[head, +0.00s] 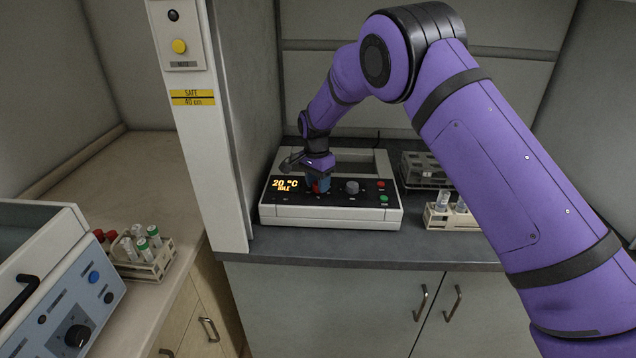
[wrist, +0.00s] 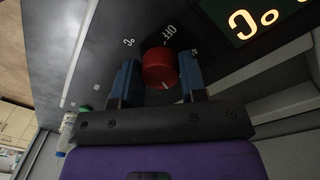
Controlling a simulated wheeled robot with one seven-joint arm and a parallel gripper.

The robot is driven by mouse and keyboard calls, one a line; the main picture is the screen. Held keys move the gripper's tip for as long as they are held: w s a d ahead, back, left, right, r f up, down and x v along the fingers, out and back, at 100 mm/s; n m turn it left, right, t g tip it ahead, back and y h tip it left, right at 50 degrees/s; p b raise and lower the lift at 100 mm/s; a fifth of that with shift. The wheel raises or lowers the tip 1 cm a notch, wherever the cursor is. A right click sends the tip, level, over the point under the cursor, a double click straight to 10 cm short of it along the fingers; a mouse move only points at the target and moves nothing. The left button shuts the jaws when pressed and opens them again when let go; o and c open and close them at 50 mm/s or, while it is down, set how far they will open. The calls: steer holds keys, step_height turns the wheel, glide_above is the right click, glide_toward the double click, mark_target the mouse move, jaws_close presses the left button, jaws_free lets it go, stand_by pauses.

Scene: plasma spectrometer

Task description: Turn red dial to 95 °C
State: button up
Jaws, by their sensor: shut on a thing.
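The red dial (wrist: 160,68) sits on the black panel of the hotplate-like device (head: 333,213), with printed marks around it, one reading OFF. A pale pointer line shows on the dial near its lower edge in the wrist view. My gripper (wrist: 160,82) has one blue finger on each side of the dial and is shut on it. In the head view my gripper (head: 319,186) reaches down onto the panel and mostly hides the dial. The lit display (head: 286,185) reads 20 °C, with smaller text below that looks like IDLE.
A grey knob (head: 352,187), a red button (head: 381,184) and a green button (head: 384,199) lie right of the dial. A tube rack (head: 452,216) stands right of the device. A white post (head: 205,130) stands to its left.

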steer(key=m, duration=0.5)
steer(key=shift+w+m, duration=0.1)
steer(key=shift+m, duration=0.2)
steer(key=m, duration=0.9)
steer(key=shift+w+y, duration=0.1)
steer(key=shift+y, duration=0.2)
steer(key=m, duration=0.4)
steer(key=shift+d+m, duration=0.1)
steer(key=shift+m, duration=0.3)
steer(key=o, duration=0.9)
steer(key=shift+o, duration=0.2)
